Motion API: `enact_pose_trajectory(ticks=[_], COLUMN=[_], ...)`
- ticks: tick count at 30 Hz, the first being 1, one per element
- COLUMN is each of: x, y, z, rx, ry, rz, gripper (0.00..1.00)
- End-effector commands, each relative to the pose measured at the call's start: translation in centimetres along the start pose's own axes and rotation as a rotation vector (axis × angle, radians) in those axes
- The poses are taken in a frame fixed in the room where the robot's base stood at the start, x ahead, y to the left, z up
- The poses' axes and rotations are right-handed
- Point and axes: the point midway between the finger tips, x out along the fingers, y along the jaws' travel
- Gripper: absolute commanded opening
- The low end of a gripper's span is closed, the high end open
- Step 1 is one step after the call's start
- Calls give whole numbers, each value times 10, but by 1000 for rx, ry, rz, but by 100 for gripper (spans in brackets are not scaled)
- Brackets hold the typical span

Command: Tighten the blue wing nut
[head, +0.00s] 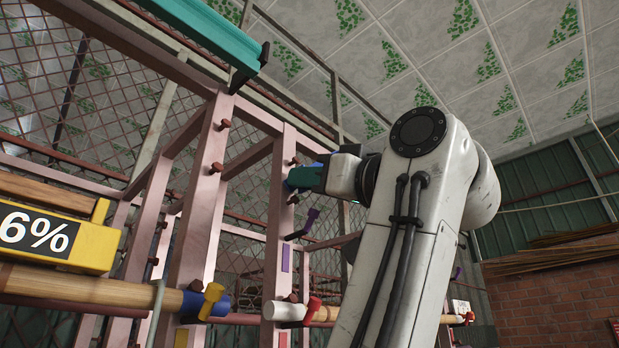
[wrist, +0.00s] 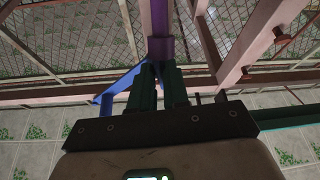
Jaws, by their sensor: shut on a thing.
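The blue wing nut (wrist: 118,86) shows in the wrist view, with one long wing reaching out to the left of my gripper's fingers. My gripper (wrist: 159,80) has teal fingers that are close together and shut on the nut; the fingers hide its middle. A purple post or rod (wrist: 159,46) lies just beyond the fingertips. In the head view my gripper (head: 292,180) is up against the pink frame, left of my white arm. A small blue patch beside the gripper there seems to be part of the nut.
Pink frame posts (head: 208,190) with red pegs stand around the gripper. A purple lever (head: 303,226) sits just below it. A teal beam (head: 205,32) runs overhead. A yellow box reading 6% (head: 55,238) and wooden cylinders are at lower left. Mesh fencing stands behind.

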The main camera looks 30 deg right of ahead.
Motion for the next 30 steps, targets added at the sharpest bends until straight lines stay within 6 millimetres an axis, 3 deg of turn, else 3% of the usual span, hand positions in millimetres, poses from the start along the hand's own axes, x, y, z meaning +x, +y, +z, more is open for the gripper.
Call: enact_pose_trajectory(ticks=[14,30], x=[0,1], y=[-1,-4], z=[-1,-4], rx=[115,567], ry=[2,1], rz=[48,234], gripper=[0,0])
